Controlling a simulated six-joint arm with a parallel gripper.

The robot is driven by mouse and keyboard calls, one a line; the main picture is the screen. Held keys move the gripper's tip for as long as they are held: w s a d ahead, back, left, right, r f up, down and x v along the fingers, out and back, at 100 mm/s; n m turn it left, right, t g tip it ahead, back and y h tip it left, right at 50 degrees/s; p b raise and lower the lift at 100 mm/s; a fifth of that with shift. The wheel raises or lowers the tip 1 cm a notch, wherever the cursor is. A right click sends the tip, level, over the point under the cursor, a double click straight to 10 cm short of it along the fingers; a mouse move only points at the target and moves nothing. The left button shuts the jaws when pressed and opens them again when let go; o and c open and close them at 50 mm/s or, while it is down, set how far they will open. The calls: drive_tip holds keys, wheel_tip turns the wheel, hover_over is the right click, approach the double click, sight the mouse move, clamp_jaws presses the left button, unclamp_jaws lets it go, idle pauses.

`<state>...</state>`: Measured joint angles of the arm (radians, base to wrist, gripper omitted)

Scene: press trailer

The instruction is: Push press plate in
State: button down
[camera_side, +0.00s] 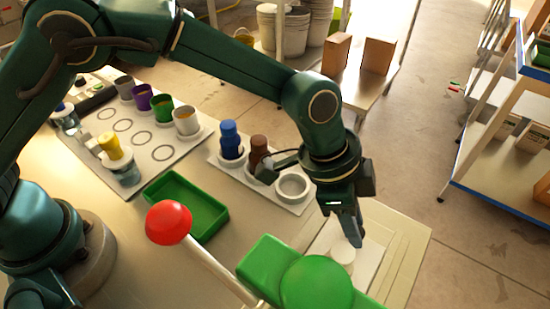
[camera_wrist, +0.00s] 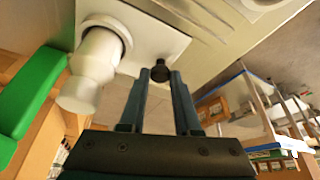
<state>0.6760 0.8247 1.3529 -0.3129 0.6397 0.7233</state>
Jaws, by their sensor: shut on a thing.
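The press plate (camera_side: 371,262) is a flat white plate at the lower right of the side view, beside the green press (camera_side: 318,282). It also shows at the top of the wrist view (camera_wrist: 160,42). A white cylindrical piece (camera_side: 342,257) stands on it and shows larger in the wrist view (camera_wrist: 95,72). My gripper (camera_side: 356,240) is low over the plate's right part. In the wrist view its two fingers (camera_wrist: 160,76) are shut on a small dark knob (camera_wrist: 160,64) at the plate's edge. The knob is hidden in the side view.
A lever with a red ball (camera_side: 168,222) rises left of the press. A green tray (camera_side: 183,205) lies behind it. A white holder (camera_side: 292,188) with blue and brown bottles stands near my arm. A cup board (camera_side: 140,140) is farther left. A shelf cart stands at the right.

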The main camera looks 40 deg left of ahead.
drive_tip(key=shift+s, duration=1.95)
drive_tip(key=c, duration=0.6)
unclamp_jaws()
drive_tip(key=shift+v, duration=2.6)
drive_tip(key=shift+c, duration=0.4)
